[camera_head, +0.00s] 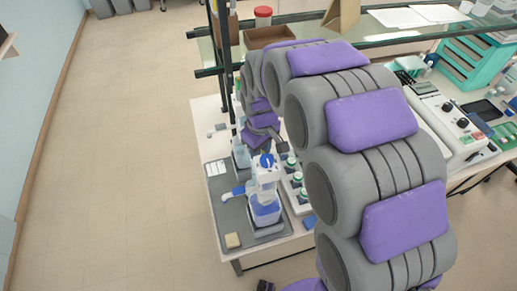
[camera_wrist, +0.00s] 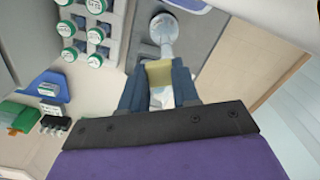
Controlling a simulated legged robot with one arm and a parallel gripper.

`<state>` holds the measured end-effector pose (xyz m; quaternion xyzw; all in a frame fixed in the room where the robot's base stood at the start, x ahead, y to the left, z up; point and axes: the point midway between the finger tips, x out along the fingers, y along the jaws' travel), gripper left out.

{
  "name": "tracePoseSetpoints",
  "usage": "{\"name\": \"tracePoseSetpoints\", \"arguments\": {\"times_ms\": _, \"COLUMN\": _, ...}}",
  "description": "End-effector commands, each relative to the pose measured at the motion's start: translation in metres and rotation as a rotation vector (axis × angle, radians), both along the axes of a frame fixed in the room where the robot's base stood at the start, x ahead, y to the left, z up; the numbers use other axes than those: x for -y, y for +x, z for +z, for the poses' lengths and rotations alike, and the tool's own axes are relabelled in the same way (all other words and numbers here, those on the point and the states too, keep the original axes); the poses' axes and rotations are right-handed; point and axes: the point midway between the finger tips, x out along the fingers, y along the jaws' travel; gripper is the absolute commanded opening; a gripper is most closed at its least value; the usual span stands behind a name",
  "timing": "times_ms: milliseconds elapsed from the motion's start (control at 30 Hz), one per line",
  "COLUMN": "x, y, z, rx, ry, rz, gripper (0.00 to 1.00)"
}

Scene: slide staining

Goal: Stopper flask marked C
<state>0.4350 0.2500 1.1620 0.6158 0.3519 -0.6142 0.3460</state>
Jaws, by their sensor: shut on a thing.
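In the wrist view my gripper (camera_wrist: 158,88) has two dark blue fingers. They are shut on a pale, glassy piece (camera_wrist: 162,98), perhaps a stopper. A yellowish block (camera_wrist: 159,73) shows between the fingertips; I cannot tell whether it touches them. Beyond the tips is a round, pale glassy shape (camera_wrist: 164,26) with a narrow stem, over a grey tray. In the head view a clear vessel with blue liquid (camera_head: 264,209) stands on the grey tray (camera_head: 228,218). Another vessel (camera_head: 241,158) stands behind it. No letter C is readable.
Green-capped vials (camera_wrist: 95,60) stand in a rack beside the tray. A yellowish block (camera_head: 233,240) lies at the tray's near corner. A blue-topped white fixture (camera_head: 267,161) stands by the blue vessel. Open floor lies left of the bench.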

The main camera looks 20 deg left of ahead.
Motion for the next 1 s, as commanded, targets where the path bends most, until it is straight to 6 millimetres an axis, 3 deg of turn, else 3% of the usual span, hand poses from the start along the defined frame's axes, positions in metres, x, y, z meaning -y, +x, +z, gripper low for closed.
{"name": "tracePoseSetpoints", "arguments": {"times_ms": 633, "x": -0.002, "y": 0.000, "z": -0.003, "rx": 0.000, "ry": 0.001, "rz": 0.002, "gripper": 0.00}}
{"name": "tracePoseSetpoints", "arguments": {"times_ms": 1000, "x": -0.014, "y": -0.001, "z": -0.009, "rx": -0.001, "ry": -0.004, "rz": 0.002, "gripper": 0.00}}
